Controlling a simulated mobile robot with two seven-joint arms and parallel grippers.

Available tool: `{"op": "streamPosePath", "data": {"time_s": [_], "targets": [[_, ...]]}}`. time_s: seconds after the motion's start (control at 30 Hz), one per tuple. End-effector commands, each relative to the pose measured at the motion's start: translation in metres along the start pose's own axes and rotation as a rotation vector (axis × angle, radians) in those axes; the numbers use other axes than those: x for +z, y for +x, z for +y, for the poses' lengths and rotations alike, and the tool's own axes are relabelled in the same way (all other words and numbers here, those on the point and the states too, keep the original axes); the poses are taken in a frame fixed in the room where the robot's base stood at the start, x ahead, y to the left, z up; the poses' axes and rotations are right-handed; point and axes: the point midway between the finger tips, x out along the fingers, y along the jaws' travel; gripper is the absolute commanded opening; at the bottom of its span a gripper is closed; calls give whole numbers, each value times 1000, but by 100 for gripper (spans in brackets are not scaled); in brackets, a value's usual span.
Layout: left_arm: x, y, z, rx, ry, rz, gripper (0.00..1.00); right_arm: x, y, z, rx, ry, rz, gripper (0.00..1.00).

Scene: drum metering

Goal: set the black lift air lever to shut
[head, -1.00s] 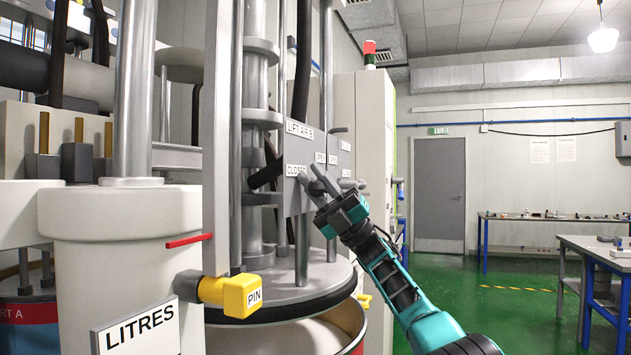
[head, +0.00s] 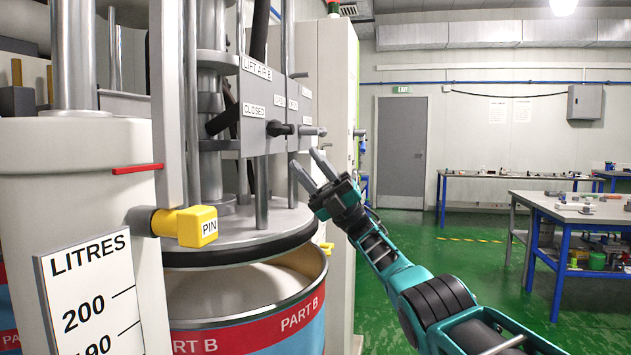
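A grey panel labelled LIFT AIR B (head: 257,95) hangs beside the steel column, with a CLOSED label at its left and an OPEN label further right. A black lever (head: 222,121) sticks out at the panel's left edge, by CLOSED. A second black handle (head: 279,128) shows under the OPEN label; I cannot tell for sure which is the lift air lever. My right gripper (head: 307,160) is below and right of the panel, its two grey fingers apart and empty, not visibly touching anything. My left gripper is out of view.
A yellow PIN block (head: 197,226) juts out from the white LITRES column (head: 80,190). An open PART B drum (head: 295,320) stands under the round plate (head: 235,240). Blue-legged tables stand at the right. Green floor between them and the machine is clear.

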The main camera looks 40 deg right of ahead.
Motion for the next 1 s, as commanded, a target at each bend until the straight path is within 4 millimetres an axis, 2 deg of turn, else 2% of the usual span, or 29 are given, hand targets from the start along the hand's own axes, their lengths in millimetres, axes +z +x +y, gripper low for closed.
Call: {"op": "streamPosePath", "data": {"time_s": [0.1, 0.3, 1.0], "targets": [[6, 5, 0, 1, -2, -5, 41, 0, -10, -1, 0, -1, 1, 37], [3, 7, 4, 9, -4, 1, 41, -1, -19, 0, 0, -1, 3, 37], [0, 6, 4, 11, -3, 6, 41, 0, -19, 1, 0, -1, 3, 37]]}}
